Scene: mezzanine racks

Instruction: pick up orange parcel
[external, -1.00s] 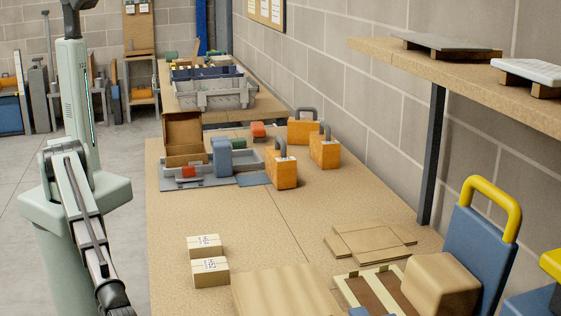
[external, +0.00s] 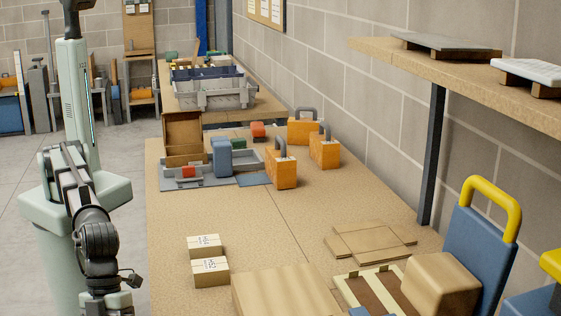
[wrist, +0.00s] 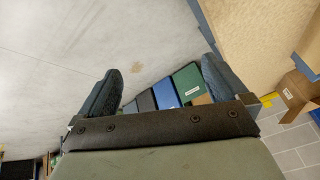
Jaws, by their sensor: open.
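Three orange cases with grey handles stand on the long tan workbench in the external view: a near one (external: 283,172), a right one (external: 324,150) and a far one (external: 305,132). A small red-orange block (external: 258,130) lies behind them, and another (external: 188,172) sits by the grey tray. I cannot tell which of these is the orange parcel. My gripper (wrist: 160,68) is open and empty in the wrist view, with pale floor and some coloured items beyond its fingers. In the external view its fingers are not visible.
Two small labelled cartons (external: 208,264) sit at the workbench's left side. A brown open box (external: 183,135) and a blue item (external: 221,157) stand by the grey tray. Flat cardboard (external: 370,242) lies at right. The middle of the workbench (external: 270,220) is clear.

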